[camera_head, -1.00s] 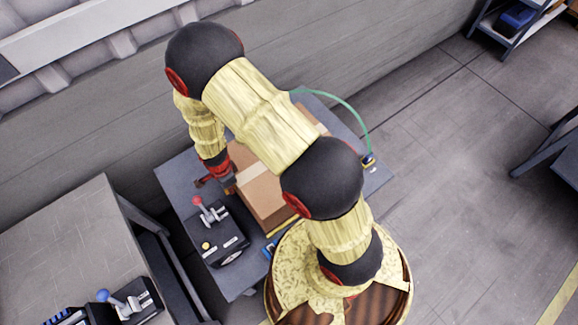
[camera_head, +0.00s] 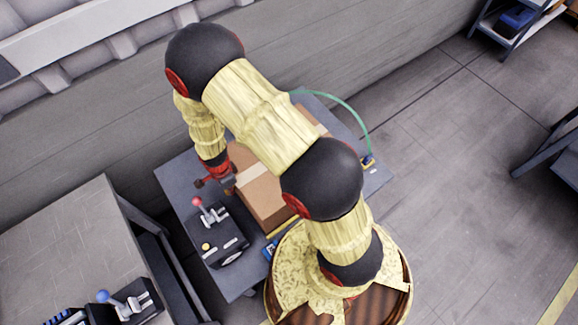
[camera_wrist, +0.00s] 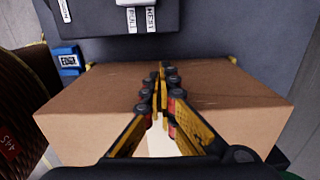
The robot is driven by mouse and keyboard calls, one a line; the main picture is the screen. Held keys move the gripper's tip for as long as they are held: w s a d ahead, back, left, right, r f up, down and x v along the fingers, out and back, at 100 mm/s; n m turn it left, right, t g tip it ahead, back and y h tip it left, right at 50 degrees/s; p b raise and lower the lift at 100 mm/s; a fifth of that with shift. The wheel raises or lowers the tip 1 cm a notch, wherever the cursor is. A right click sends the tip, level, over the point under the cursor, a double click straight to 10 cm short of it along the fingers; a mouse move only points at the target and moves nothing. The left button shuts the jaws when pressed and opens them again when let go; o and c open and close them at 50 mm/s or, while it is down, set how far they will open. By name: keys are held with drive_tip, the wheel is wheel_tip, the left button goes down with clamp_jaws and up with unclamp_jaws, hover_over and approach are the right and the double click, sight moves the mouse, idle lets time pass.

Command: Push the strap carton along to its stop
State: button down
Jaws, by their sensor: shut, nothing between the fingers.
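The strap carton (camera_head: 262,196) is a brown cardboard box with a pale tape strip, lying on the grey table (camera_head: 180,180). My arm hides part of it in the head view. My gripper (camera_head: 231,183) is at the carton's left side there. In the wrist view the carton (camera_wrist: 90,100) spans the middle. My gripper's black and yellow fingers (camera_wrist: 160,78) are shut together in front of it, with nothing visible between them. I cannot tell whether they touch it. A yellow strip (camera_head: 283,228) shows along the carton's lower edge; I cannot tell whether it is the stop.
A black control box (camera_head: 220,237) with a red-knobbed lever stands left of the carton. A blue-labelled item (camera_head: 270,249) lies by its lower edge. A green hose (camera_head: 345,105) arches at the table's far end. Another grey table (camera_head: 70,240) stands at left.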

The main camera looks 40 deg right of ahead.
sight(244, 182)
drive_tip(key=shift+s+a+f, duration=0.35)
drive_tip(key=shift+f, duration=0.05)
idle(0.4)
drive_tip(key=shift+d, duration=3.3)
drive_tip(key=shift+a, duration=0.25)
